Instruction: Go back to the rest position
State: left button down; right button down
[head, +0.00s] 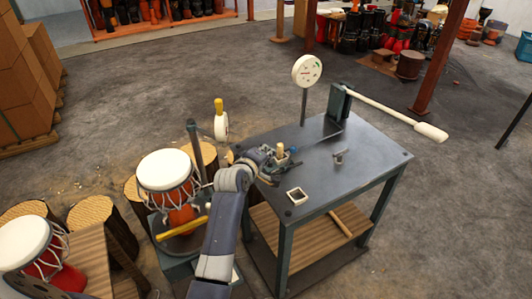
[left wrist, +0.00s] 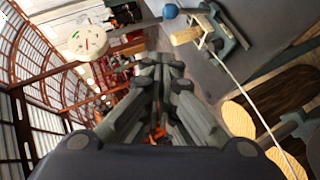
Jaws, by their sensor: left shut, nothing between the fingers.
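My left arm rises from the bottom of the head view, and my left gripper (head: 279,165) is over the near left part of the dark metal table (head: 320,170). In the left wrist view the two fingers of my left gripper (left wrist: 163,62) are together, with nothing between them. The gripper is close to a small device with a wooden peg (head: 281,149) and a blue ball (head: 294,150); I cannot tell whether they touch. In the left wrist view the peg (left wrist: 187,35) and ball (left wrist: 170,11) are apart from the fingertips. My right gripper is not in view.
A round white dial (head: 307,70) and a long white-handled lever (head: 390,112) stand at the table's back. A drum with a white head (head: 168,170) stands left of my arm, near log stumps (head: 100,220).

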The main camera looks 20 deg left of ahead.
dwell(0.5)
pick_arm(q)
jog(key=s+d+f+m+g, duration=0.2)
jog(key=s+f+m+g, duration=0.3)
jog(key=s, duration=0.9)
jog(key=s+d+f+m+g, duration=0.25)
jog(key=s+m, duration=0.35)
jog(key=s, duration=0.8)
jog(key=s+d+f+m+g, duration=0.1)
jog(key=s+f+m+g, duration=0.4)
jog(key=s, duration=0.9)
notch_tip(320, 180, down, 24)
jog(key=m+t, duration=0.1)
jog(key=s+a+f+g, duration=0.1)
jog(key=s+a+f, duration=0.2)
jog(key=s+f, duration=1.4)
jog(key=shift+s+f, duration=0.2)
jog(key=shift+f, duration=0.1)
